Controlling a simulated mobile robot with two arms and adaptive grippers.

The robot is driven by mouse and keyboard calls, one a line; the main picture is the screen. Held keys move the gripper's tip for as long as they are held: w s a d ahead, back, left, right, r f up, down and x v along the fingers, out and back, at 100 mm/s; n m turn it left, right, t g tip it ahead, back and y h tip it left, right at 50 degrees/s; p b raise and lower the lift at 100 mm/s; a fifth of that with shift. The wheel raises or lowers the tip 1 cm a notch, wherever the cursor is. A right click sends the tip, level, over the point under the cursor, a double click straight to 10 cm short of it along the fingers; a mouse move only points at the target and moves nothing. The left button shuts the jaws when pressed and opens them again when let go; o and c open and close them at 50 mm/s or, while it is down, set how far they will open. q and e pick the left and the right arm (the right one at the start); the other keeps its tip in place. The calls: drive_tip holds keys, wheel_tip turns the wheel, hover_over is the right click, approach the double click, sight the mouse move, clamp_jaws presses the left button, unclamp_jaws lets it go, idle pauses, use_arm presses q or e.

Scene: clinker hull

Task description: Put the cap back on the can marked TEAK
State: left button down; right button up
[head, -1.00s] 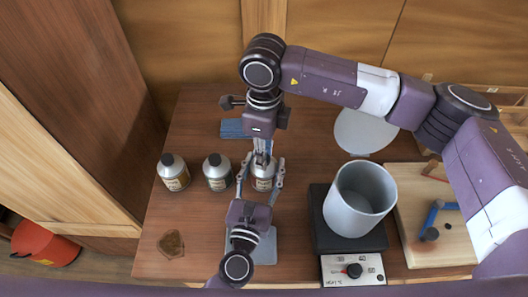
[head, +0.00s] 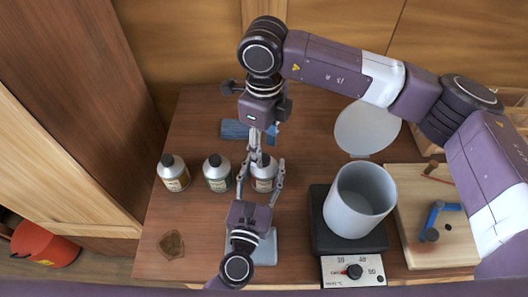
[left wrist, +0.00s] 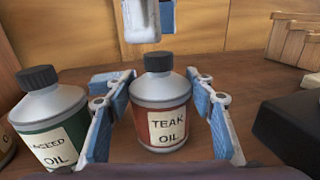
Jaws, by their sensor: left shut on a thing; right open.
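The TEAK can (left wrist: 162,126), silver with a reddish label, stands upright between the fingers of my left gripper (head: 261,174). That gripper is shut on the can; its blue pads (left wrist: 158,118) flank it in the left wrist view. The black cap (left wrist: 158,61) sits upright on top of the TEAK can with no visible gap. In the head view the can (head: 262,182) is partly hidden by the grippers. My right gripper (head: 262,143) is open and empty, just above the cap. Its lower end (left wrist: 150,38) hangs over the cap in the left wrist view.
A green-labelled oil can (head: 217,178) and another capped can (head: 173,178) stand to the left. A grey pot (head: 350,215) stands on a black heater (head: 318,240) to the right, beside a wooden board (head: 410,250). A blue block (head: 234,129) lies behind. The front left table is mostly clear.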

wheel_tip(320, 180, up, 9)
idle(0.4)
use_arm(q)
drive_tip(key=c, duration=0.8)
unclamp_jaws()
drive_tip(key=shift+s, duration=0.1)
drive_tip(key=v, duration=1.2)
